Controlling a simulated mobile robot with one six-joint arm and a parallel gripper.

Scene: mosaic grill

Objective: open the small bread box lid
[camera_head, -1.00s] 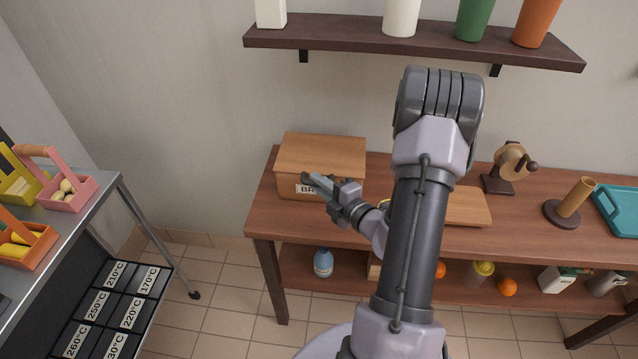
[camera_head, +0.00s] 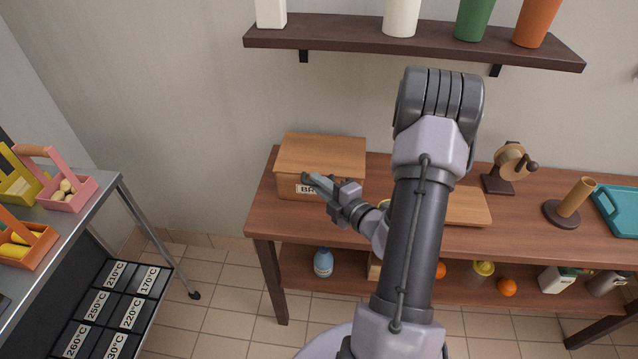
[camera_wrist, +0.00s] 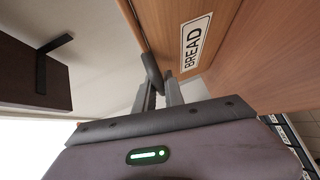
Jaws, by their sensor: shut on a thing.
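The small wooden bread box (camera_head: 288,187) stands at the left end of the wooden table, with its lid (camera_head: 322,153) lying flat on top and looking closed. A white label reading BREAD (camera_wrist: 196,42) is on its front and is partly hidden in the head view. The exact contact is partly hidden by the fingers.
A dark wall shelf (camera_head: 410,42) with several vessels hangs above the table (camera_head: 400,225). A wooden board (camera_head: 466,207) and a tape-like roll on a stand (camera_head: 511,162) are to the right. A metal cart (camera_head: 100,205) with small baskets stands left, with a floor gap between.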

